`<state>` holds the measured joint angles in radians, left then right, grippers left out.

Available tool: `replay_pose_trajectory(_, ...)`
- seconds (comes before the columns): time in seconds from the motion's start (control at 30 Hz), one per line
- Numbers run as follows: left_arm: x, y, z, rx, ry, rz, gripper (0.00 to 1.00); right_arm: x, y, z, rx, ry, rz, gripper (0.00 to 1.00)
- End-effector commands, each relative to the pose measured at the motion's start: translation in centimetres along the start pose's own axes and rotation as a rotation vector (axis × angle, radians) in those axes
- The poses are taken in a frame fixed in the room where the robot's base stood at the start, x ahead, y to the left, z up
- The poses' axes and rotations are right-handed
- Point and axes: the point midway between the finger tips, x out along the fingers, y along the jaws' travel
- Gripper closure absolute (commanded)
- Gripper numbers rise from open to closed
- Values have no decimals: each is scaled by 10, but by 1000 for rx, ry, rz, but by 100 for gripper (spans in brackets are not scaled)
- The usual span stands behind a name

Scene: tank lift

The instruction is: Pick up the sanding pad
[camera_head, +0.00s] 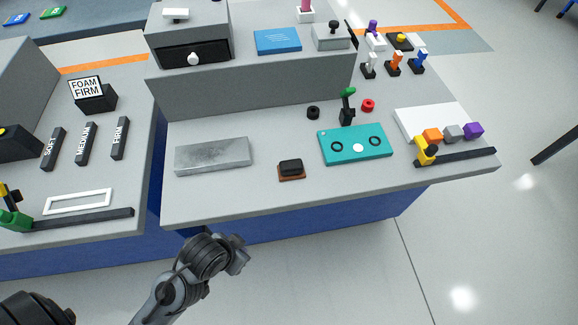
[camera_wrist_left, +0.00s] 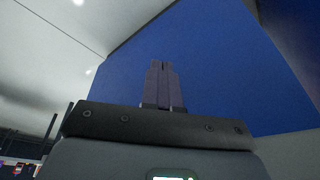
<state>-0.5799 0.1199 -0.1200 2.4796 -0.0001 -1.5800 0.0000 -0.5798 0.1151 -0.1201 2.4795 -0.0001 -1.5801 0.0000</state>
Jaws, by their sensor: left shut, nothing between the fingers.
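The sanding pad appears to be the small block with a black top and brown base (camera_head: 291,168), lying flat near the front edge of the middle table in the head view. A grey metal slab (camera_head: 213,155) lies to its left. My left gripper (camera_head: 238,254) is low in front of the table, below and to the left of the pad and apart from it. In the left wrist view its fingers (camera_wrist_left: 165,66) are together and empty, facing the blue table side (camera_wrist_left: 215,65). The pad is not seen there. My right gripper is not in view.
A teal panel (camera_head: 356,146) lies right of the pad, with a green-topped lever (camera_head: 347,106) behind it. A raised grey shelf (camera_head: 262,97) with a black-fronted drawer (camera_head: 195,53) stands at the back. The tabletop (camera_head: 240,195) in front of the slab and pad is clear.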

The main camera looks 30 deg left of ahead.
Motion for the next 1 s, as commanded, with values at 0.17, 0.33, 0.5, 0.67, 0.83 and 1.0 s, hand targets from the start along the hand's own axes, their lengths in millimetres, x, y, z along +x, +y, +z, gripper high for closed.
replay_pose_trajectory(0.17, 0, 0, 0, 0, 0, 0, 100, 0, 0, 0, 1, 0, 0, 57)
replay_pose_trajectory(0.33, 0, 0, 0, 0, 0, 0, 94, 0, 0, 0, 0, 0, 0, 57)
replay_pose_trajectory(0.5, 0, 0, 0, 0, 0, 0, 68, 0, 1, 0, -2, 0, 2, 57)
replay_pose_trajectory(0.67, 0, 0, 0, 0, 0, 0, 43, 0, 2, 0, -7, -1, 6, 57)
replay_pose_trajectory(0.83, 0, 0, 0, 0, 0, 0, 19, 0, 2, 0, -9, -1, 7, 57)
replay_pose_trajectory(1.0, 0, 0, 0, 0, 0, 0, 19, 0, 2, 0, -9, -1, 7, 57)
